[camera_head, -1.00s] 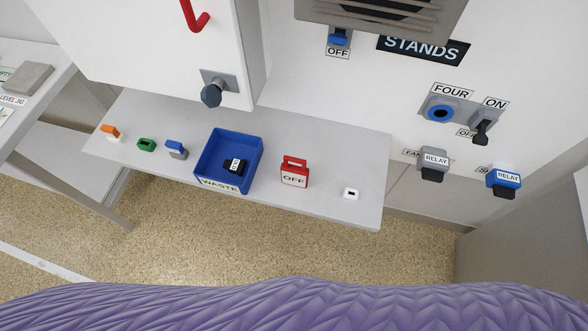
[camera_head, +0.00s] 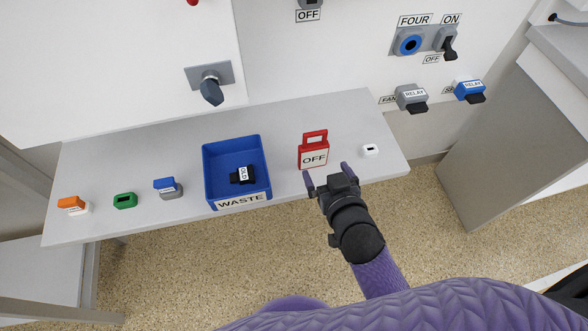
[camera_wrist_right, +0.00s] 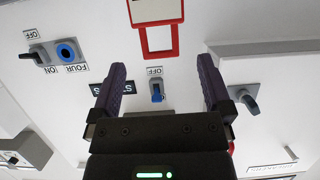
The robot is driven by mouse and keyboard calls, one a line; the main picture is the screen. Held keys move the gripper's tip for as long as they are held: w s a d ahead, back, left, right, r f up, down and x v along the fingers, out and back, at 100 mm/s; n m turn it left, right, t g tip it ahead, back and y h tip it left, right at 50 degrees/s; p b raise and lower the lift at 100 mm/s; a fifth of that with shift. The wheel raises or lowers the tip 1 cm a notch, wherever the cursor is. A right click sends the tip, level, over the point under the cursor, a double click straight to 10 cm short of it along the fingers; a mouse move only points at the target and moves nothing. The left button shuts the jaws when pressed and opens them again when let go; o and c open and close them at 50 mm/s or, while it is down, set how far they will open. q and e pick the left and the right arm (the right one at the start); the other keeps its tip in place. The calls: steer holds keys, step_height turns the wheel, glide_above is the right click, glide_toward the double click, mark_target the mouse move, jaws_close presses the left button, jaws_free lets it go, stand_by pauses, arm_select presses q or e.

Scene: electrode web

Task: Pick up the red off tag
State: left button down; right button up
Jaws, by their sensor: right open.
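The red OFF tag (camera_head: 313,150) stands on the grey shelf, right of the blue waste bin, with its red loop handle at the top. My right gripper (camera_head: 327,172) is open and empty just in front of the tag, its two purple fingers spread apart toward it. In the right wrist view the red loop and part of the white label of the tag (camera_wrist_right: 159,40) show at the top, beyond the open fingers (camera_wrist_right: 162,80). I see no contact between fingers and tag. My left gripper is not in view.
The blue waste bin (camera_head: 262,165) holds a black part marked OLD (camera_head: 242,175). A small white block (camera_head: 370,151) sits right of the tag. Orange (camera_head: 72,203), green (camera_head: 125,200) and blue-grey (camera_head: 168,188) pieces lie at left.

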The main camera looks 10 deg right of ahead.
mark_target(314, 145)
steer(key=shift+t, duration=0.3)
steer(key=b+x, duration=0.1)
steer(key=x, duration=0.2)
steer(key=b+x, duration=0.2)
steer(key=x, duration=0.1)
steer(key=b+x, duration=0.1)
steer(key=x, duration=0.2)
steer(key=shift+w+d+r+b, duration=0.1)
steer(key=shift+w+r+b, duration=0.1)
steer(key=shift+w+b, duration=0.1)
steer(key=shift+w, duration=0.3)
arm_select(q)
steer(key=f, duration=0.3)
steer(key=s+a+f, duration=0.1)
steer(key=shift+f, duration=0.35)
arm_select(e)
steer(key=shift+r, duration=0.1)
